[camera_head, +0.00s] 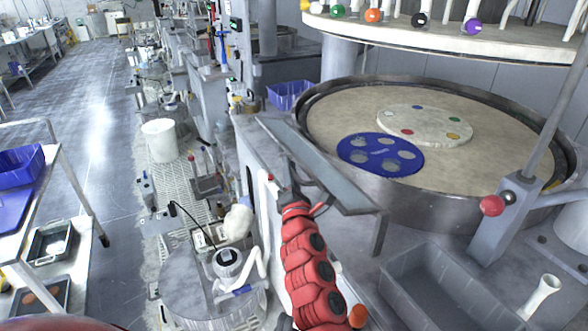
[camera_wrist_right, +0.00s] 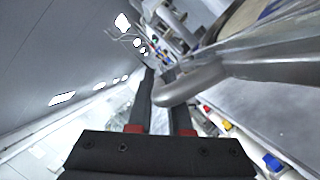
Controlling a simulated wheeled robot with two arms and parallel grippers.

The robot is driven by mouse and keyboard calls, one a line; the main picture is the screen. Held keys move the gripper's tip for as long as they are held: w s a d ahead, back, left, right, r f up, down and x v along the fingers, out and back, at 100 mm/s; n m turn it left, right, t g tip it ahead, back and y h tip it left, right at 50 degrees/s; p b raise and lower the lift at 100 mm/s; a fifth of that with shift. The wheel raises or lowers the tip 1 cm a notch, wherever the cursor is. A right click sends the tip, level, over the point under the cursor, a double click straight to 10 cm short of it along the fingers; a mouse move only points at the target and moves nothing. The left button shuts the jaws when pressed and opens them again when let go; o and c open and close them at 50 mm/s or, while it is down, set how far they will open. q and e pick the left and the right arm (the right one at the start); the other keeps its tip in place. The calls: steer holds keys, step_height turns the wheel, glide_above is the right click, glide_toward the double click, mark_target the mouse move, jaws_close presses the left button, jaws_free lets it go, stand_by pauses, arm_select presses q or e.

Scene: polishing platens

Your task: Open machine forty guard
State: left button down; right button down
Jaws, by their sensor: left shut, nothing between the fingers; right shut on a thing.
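A long grey flat panel (camera_head: 315,168), which looks like the guard, lies slanted along the left edge of the big round platen (camera_head: 480,200). No machine number is readable. My right arm reaches up from the bottom centre to the panel's near side. Its gripper is largely hidden there in the head view. In the right wrist view, the two black fingers of my right gripper (camera_wrist_right: 161,80) are shut on a bent grey tubular handle (camera_wrist_right: 188,88). My left gripper is not visible; only a red curved part shows at the bottom left of the head view.
A blue perforated disc (camera_head: 380,157) and a pale disc (camera_head: 425,122) lie on the platen. A post with a red knob (camera_head: 492,206) stands at right. A grey tray (camera_head: 440,290) lies in front.

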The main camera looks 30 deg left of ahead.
steer(key=shift+s+a+f+n+b, duration=0.1)
steer(key=shift+f+n+b, duration=0.25)
steer(key=shift+f+n, duration=0.1)
steer(key=c, duration=0.8)
jaws_free()
steer(key=shift+c, duration=0.2)
steer(key=shift+f, duration=0.1)
